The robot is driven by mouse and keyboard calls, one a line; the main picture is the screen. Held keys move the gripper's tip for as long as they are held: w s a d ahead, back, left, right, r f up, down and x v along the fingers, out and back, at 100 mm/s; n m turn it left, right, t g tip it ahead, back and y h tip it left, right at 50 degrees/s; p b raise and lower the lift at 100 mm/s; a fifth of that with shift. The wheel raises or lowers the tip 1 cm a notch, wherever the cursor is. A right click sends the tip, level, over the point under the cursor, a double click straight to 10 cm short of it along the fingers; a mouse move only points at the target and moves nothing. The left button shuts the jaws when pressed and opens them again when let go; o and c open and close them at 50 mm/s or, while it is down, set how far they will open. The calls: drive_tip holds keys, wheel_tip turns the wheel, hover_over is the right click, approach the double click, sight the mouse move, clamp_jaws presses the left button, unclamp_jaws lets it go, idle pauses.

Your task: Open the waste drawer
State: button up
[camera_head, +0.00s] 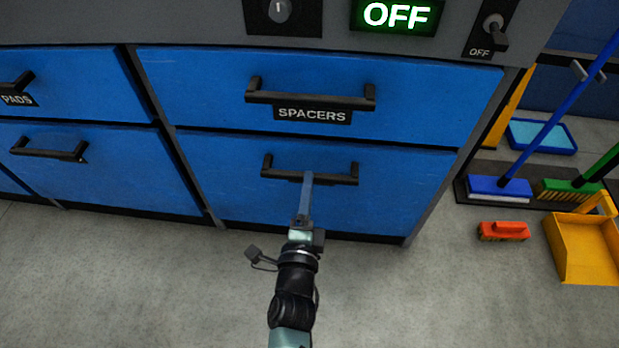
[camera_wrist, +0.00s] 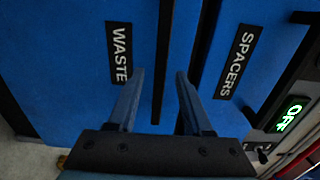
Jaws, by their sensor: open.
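The waste drawer (camera_head: 405,190) is the blue lower drawer below the SPACERS drawer, and its front is shut flush. Its black bar handle (camera_head: 341,180) runs across the upper part of the front. In the head view my gripper (camera_head: 307,176) reaches the middle of this handle and hides the label. In the wrist view the WASTE label (camera_wrist: 119,53) shows to the left of the handle (camera_wrist: 163,65). My gripper (camera_wrist: 160,75) is open there, one finger on each side of the bar, with gaps visible. I cannot tell how deep the bar sits between the fingers.
The SPACERS drawer (camera_head: 200,90) with its own handle (camera_head: 310,99) is just above. Another lower drawer (camera_head: 110,180) is at the left. The floor in front is clear.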

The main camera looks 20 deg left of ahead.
drive_tip(key=shift+x, duration=1.85)
drive_tip(key=shift+c, duration=0.3)
clamp_jaws()
